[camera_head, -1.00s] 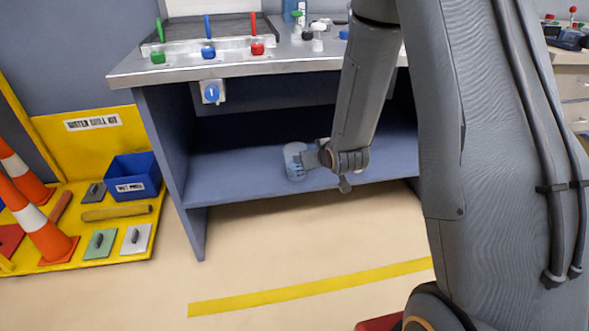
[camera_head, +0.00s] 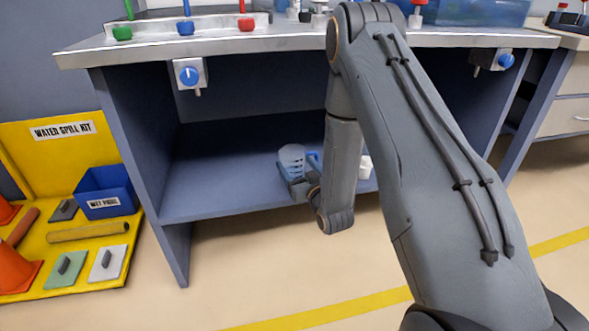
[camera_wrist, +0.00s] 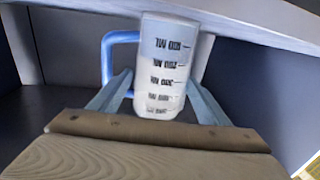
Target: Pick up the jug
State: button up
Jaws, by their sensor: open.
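The jug (camera_head: 291,156) is a clear measuring jug with dark graduation marks and a blue handle. It is upright at the shelf under the bench. In the wrist view the jug (camera_wrist: 166,62) fills the middle, with its handle on the left. My gripper (camera_wrist: 160,85) is open, with one finger on each side of the jug's lower part. I cannot tell whether either finger touches it. In the head view my gripper (camera_head: 297,186) is at the jug's base, partly hidden by my wrist. The jug's bottom is hidden.
The shelf (camera_head: 225,185) is bare left of the jug. A small white container (camera_head: 365,167) stands to the right, behind my forearm. The benchtop edge (camera_head: 280,44) and a blue-knobbed valve (camera_head: 189,75) are above. A yellow spill kit tray (camera_head: 80,262) lies left on the floor.

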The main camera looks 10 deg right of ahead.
jog(key=w, duration=0.1)
jog(key=w+b, duration=0.1)
jog(key=w, duration=0.1)
jog(key=w+b, duration=0.1)
jog(key=shift+w+a+f, duration=0.2)
jog(key=shift+a+f, duration=0.1)
jog(key=shift+f, duration=0.05)
jog(key=shift+w+a+r, duration=0.1)
jog(key=shift+w+a, duration=0.05)
jog(key=shift+w, duration=0.45)
jog(key=c, duration=1.1)
